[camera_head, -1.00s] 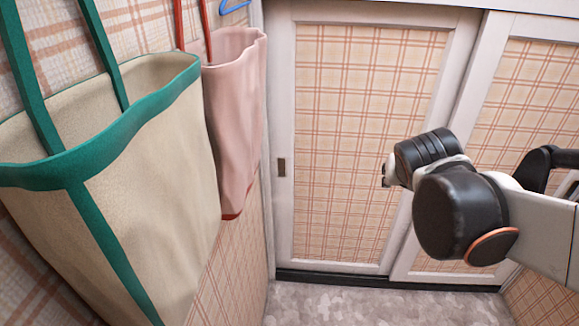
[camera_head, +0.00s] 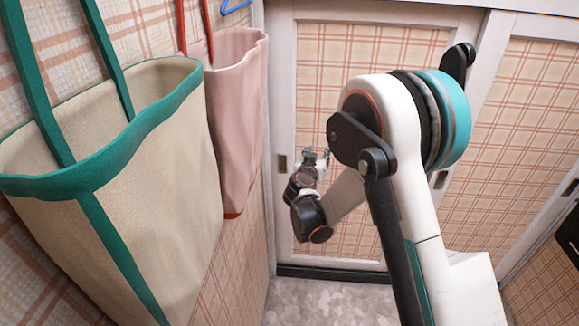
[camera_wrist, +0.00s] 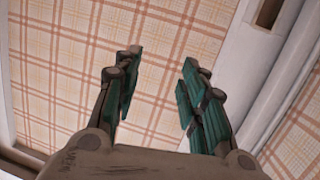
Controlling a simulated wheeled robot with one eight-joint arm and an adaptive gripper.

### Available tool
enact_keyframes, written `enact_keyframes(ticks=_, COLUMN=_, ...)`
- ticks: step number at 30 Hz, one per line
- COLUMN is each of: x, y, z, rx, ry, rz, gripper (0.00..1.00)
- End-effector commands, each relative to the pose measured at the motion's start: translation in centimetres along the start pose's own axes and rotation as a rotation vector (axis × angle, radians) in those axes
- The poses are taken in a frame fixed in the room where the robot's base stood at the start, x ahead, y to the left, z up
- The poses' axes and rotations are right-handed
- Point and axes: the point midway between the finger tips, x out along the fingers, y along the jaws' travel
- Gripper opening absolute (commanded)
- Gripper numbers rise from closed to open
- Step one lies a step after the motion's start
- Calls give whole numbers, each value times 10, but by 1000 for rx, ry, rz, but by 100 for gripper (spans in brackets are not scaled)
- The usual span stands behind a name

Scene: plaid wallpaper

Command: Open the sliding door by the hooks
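The sliding door by the hooks is the left panel (camera_head: 385,50), white-framed with plaid inside, and looks closed. Its small dark recessed handle (camera_head: 282,163) is on its left stile. A blue hook (camera_head: 235,6) is on the left wall at the top. My gripper (camera_head: 316,154) is in front of this panel, to the right of the handle and slightly above it. In the wrist view my gripper (camera_wrist: 160,60) is open and empty, its two green-padded fingers apart before the plaid. A dark recess (camera_wrist: 268,12) in a white stile shows at top right, outside the fingers.
A cream bag with green trim (camera_head: 150,150) and a pink bag (camera_head: 235,110) hang on the left wall, close to the door's left edge. A second sliding panel (camera_head: 525,110) is on the right, with its own handle (camera_head: 440,180). The grey floor (camera_head: 320,300) below is clear.

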Motion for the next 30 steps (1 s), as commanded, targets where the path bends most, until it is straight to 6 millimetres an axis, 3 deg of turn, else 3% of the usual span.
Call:
enact_keyframes(ticks=1, x=4, y=-17, z=16, rx=2, ry=25, rz=-16, gripper=38)
enact_keyframes(ticks=6, x=9, y=-61, z=67, rx=20, ry=109, rz=-71, gripper=38)
enact_keyframes(ticks=12, x=3, y=-98, z=120, rx=38, ry=182, rz=-134, gripper=38)
enact_keyframes(ticks=15, x=-2, y=-108, z=138, rx=42, ry=204, rz=-155, gripper=38)
enact_keyframes(ticks=23, x=2, y=-117, z=152, rx=48, ry=221, rz=-173, gripper=38)
enact_keyframes(ticks=30, x=42, y=-123, z=144, rx=48, ry=221, rz=-171, gripper=38)
